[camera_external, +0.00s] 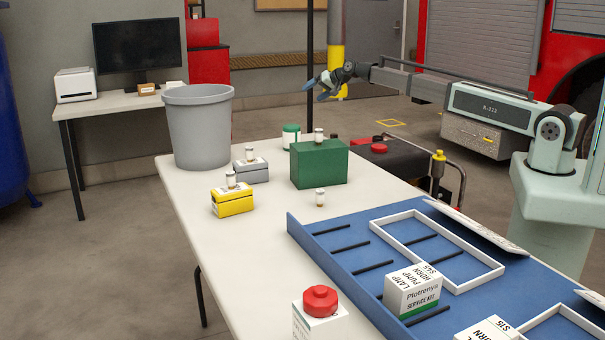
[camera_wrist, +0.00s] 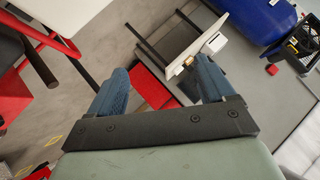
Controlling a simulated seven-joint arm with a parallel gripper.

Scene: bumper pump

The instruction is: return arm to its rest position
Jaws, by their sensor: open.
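My gripper (camera_external: 322,84) is raised in the air beyond the far end of the white table, at the end of my outstretched arm. It points to the left and holds nothing. In the wrist view its two blue fingers (camera_wrist: 163,88) stand apart with nothing between them. The wrist view looks out over the floor, the side desk (camera_wrist: 180,42) and a blue drum (camera_wrist: 247,18). No table objects are near the fingers.
The white table (camera_external: 185,215) carries a grey bin (camera_external: 199,128), a green box (camera_external: 320,166), a yellow box (camera_external: 232,202), a grey box (camera_external: 251,173), small bottles and a red-buttoned box (camera_external: 320,308). A blue tray (camera_external: 345,258) holds white cartons. A dark post (camera_external: 310,60) stands close to my gripper in the picture.

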